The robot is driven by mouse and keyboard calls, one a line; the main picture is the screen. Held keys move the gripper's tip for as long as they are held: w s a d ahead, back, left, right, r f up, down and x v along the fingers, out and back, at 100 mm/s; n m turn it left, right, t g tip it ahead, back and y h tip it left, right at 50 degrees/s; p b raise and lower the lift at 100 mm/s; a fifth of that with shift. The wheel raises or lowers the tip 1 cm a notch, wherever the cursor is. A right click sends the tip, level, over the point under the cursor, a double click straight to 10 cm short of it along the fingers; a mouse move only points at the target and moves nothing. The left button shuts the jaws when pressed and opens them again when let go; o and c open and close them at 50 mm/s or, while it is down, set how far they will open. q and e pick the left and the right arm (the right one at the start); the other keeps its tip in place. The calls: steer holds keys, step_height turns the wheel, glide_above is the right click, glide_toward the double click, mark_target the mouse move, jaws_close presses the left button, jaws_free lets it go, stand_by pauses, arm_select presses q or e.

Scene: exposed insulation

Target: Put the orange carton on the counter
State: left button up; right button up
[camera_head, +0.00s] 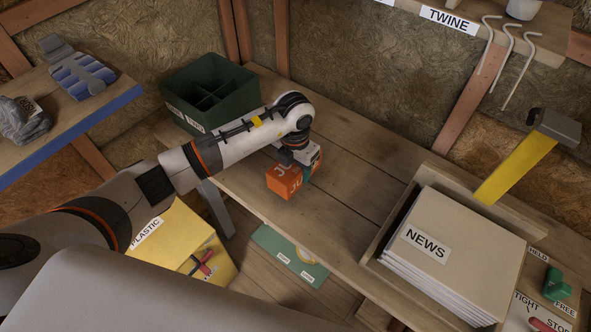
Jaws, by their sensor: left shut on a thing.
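The orange carton (283,181) has white lettering on its sides and is at the middle of the wooden counter (345,205). My left gripper (300,168) is shut on the carton from above and behind, and the gripper hides part of its top and right side. The carton is on or just above the counter boards; I cannot tell whether its base touches them. My right gripper is not in view.
A dark green divided bin (212,95) stands at the counter's back left. A wooden tray with a NEWS stack (455,250) and a yellow-handled tool (517,165) are at the right. A yellow PLASTIC container (180,238) is below at the left. Counter boards right of the carton are clear.

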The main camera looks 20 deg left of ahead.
arm_select(q)
step_height(320, 180, down, 2)
steer(key=shift+f, duration=0.35)
steer(key=o, duration=0.9)
steer(key=shift+o, duration=0.2)
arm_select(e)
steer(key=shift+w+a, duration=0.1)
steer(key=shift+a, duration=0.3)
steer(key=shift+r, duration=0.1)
arm_select(q)
steer(key=shift+r, duration=0.65)
step_height(320, 180, up, 11)
steer(key=shift+r+b, duration=0.1)
steer(key=shift+b, duration=1)
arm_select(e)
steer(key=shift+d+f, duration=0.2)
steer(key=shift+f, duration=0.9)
